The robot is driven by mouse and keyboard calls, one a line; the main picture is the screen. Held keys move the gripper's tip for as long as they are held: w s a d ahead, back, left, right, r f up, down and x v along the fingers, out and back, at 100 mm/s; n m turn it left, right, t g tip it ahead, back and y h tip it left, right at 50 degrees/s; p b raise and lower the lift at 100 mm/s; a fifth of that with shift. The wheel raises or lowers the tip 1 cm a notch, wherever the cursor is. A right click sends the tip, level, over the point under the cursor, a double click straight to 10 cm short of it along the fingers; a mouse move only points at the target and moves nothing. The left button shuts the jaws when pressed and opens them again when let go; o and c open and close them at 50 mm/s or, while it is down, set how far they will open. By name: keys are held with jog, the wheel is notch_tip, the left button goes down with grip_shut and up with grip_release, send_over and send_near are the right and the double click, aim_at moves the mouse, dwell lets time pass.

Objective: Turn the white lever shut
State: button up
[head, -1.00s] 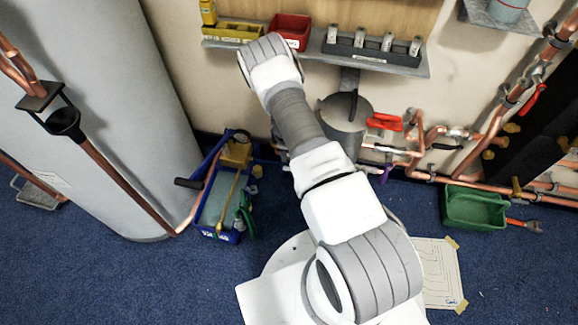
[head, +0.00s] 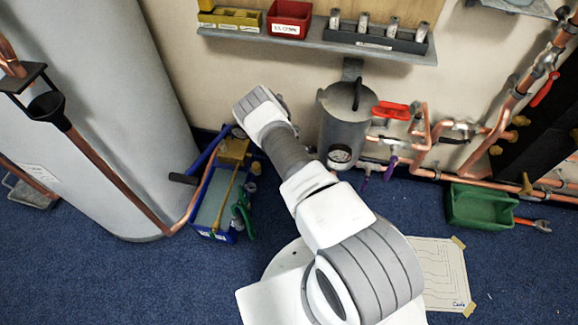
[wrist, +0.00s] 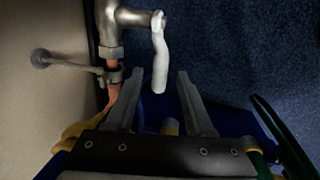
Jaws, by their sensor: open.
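The white lever (wrist: 160,62) shows in the wrist view, hanging down from a grey metal valve body (wrist: 122,22) on a copper pipe. Its lower end lies between the two fingertips of my gripper (wrist: 160,76), with gaps seen on both sides. My gripper is open; whether the fingers are level with the lever in depth is hard to tell. In the head view my arm's wrist (head: 262,110) hides the gripper and the white lever.
A blue tub (head: 207,205) with tools stands on the carpet below my wrist. A grey canister (head: 345,125), red handle (head: 391,110) and purple lever (head: 390,167) are to the right. A shelf (head: 300,40) holds bins above. A large grey cylinder (head: 110,120) stands left.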

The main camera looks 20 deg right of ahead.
jog(key=shift+f, duration=0.15)
grip_shut()
dwell(1.4)
